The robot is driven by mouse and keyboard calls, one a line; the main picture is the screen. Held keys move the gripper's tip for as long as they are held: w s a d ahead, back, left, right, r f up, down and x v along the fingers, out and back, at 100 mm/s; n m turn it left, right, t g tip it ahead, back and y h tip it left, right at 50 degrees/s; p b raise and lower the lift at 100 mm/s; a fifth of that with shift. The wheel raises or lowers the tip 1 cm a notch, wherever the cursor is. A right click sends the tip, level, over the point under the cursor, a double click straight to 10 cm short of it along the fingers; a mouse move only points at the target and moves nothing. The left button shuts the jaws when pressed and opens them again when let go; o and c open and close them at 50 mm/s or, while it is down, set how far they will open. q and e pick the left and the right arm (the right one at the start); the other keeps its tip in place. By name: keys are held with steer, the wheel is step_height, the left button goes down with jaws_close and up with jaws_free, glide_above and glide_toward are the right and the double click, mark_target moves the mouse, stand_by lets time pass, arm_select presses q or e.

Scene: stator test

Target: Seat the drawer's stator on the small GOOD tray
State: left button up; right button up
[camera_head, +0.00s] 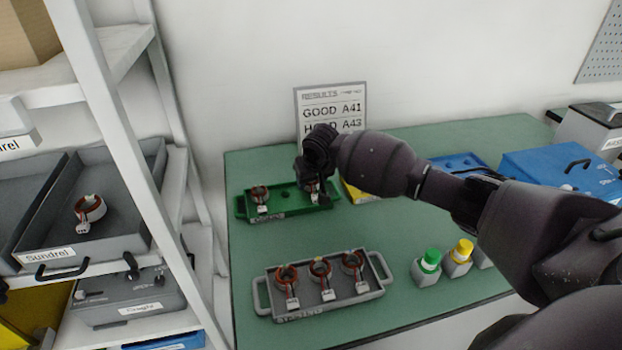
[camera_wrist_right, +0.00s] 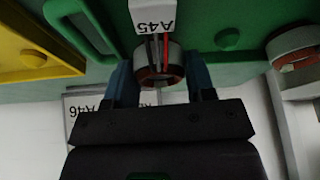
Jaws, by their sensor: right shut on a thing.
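The small green tray (camera_head: 285,206) stands at the back left of the green table, with one copper-wound stator (camera_head: 260,194) at its left end. My right gripper (camera_head: 316,182) is over the tray's right end. It is shut on a stator (camera_wrist_right: 158,68) with a white tag reading A45, seen between the fingers in the right wrist view. I cannot tell whether the held stator touches the tray. Another stator (camera_head: 89,208) lies in the open grey drawer (camera_head: 120,245) labelled Sundrel on the shelf at left. My left gripper is not in view.
A grey handled tray (camera_head: 325,300) in front holds 3 stators. A results sign (camera_head: 331,105) stands behind the green tray. A yellow tray (camera_head: 358,194) lies close on its right, partly hidden by my arm. Bottles (camera_head: 428,265) and a blue box (camera_head: 560,172) are further right.

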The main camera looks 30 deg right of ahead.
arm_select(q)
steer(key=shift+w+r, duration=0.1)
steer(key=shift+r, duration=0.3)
arm_select(e)
steer(key=shift+f, duration=0.15)
steer(key=o, duration=0.8)
steer(key=shift+r+p, duration=2.1)
steer(key=shift+r, duration=0.4)
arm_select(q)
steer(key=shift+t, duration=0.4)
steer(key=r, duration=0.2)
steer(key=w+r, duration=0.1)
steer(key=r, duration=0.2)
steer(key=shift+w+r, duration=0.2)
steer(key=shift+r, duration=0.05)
arm_select(e)
steer(key=shift+f, duration=0.1)
steer(key=o, duration=0.6)
